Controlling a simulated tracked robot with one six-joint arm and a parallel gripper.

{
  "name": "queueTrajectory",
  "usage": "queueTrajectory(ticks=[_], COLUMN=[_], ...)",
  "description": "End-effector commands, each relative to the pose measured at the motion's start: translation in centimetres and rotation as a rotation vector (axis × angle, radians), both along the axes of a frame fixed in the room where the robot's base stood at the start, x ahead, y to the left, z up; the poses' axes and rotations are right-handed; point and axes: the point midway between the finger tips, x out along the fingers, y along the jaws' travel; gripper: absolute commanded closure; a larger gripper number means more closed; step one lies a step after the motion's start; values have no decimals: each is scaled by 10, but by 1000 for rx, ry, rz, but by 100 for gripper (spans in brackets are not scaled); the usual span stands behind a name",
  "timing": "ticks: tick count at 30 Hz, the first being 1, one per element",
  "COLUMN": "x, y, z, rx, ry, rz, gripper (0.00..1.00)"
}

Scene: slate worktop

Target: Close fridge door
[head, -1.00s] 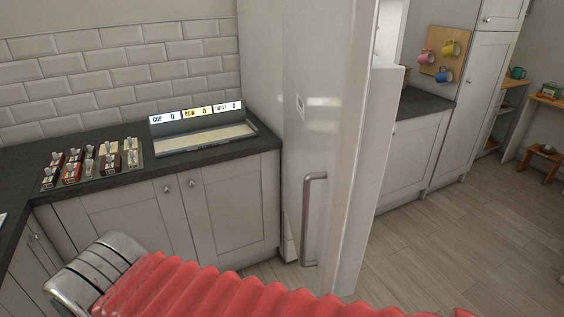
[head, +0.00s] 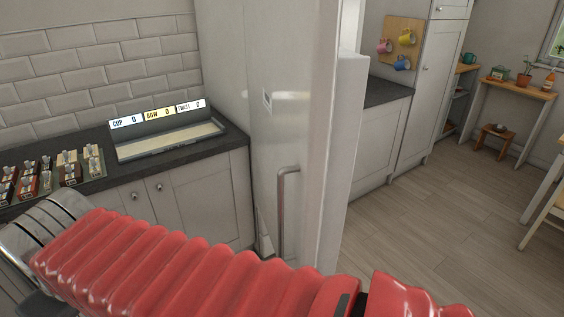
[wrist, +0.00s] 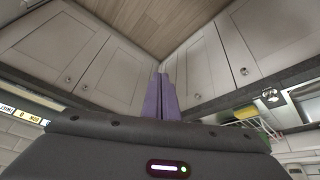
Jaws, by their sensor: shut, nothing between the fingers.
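The fridge door (head: 309,130) stands open in the head view, swung out toward me. Its outer face with the long vertical handle (head: 288,212) is turned to the left, and its pale edge and part of its inner side show on the right. The fridge's interior is hidden behind the door. My gripper (wrist: 160,97) shows in the wrist view as two purple fingers pressed together, with nothing held. The fingers do not show in the head view, and the door is not clearly seen in the wrist view, so their distance apart cannot be told.
Left of the fridge, a dark worktop (head: 104,203) carries a scoreboard tray (head: 170,143) and several small block pieces (head: 70,168). Lower cabinets stand beneath. A mug board (head: 402,42) hangs beyond the door. Wooden floor (head: 425,215) on the right is open, with a small stool (head: 495,140) farther back.

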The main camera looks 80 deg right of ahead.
Motion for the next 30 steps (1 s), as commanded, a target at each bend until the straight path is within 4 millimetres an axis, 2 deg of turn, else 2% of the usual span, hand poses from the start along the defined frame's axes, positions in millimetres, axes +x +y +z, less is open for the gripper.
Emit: queueTrajectory(ticks=[1,8,13,17,20,24,30], x=[4,8,-2,-18,-35,-77,-136], y=[-18,-102,-167,-217,-255,-298,-336], z=[7,39,61,77,89,105,122], rx=[-13,-82,-128,-162,-189,-238,-299], ry=[10,65,110,146,175,199,226], rz=[-49,-276,-450,-589,-697,-843,-1008], gripper=[100,100,100,100,100,100,100])
